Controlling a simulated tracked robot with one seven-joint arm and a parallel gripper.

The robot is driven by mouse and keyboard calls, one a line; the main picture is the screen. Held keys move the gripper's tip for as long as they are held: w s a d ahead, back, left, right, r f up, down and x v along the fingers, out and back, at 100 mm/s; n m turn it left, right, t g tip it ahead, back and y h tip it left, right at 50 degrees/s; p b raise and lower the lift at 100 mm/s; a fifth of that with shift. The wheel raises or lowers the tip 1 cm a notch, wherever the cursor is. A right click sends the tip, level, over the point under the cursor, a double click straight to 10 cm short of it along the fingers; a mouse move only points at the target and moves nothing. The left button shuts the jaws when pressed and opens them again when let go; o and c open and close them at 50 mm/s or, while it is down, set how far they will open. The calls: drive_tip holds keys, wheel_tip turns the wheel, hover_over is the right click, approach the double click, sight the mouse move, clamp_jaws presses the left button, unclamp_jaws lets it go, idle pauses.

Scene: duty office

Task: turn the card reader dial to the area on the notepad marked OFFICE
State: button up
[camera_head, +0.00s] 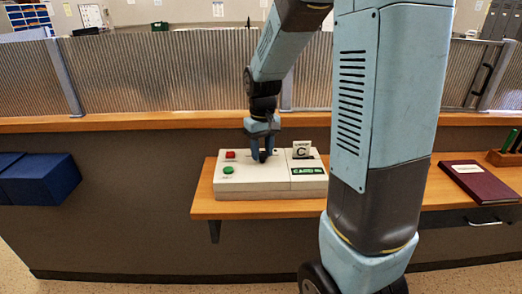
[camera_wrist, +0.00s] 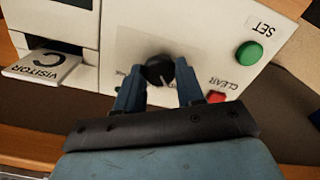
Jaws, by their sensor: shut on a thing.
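The card reader (camera_head: 255,184) is a white box on the wooden shelf in the head view, and its face also shows in the wrist view (camera_wrist: 197,43). Its black dial (camera_wrist: 157,70) has a pale pointer line toward the lower right of the wrist view. My gripper (camera_wrist: 158,92) is shut on the dial, one blue finger on each side; in the head view my gripper (camera_head: 262,157) comes down onto the reader from above. The fingers hide most of the dial's area labels. The notepad marked OFFICE cannot be made out in either view.
The reader has a green SET button (camera_wrist: 249,53) and a red CLEAR button (camera_wrist: 216,97) near my fingers. A VISITOR card (camera_wrist: 43,66) marked C sticks out of it. A maroon book (camera_head: 483,181) lies right on the shelf. A ribbed partition (camera_head: 160,80) stands behind.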

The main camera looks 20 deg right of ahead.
sight(262, 153)
drive_tip(key=m, duration=0.4)
drive_tip(key=shift+m, duration=2.2)
drive_tip(key=o, duration=1)
drive_tip(key=shift+o, duration=0.2)
wheel_tip(262, 153, up, 14)
drive_tip(key=shift+f, duration=0.15)
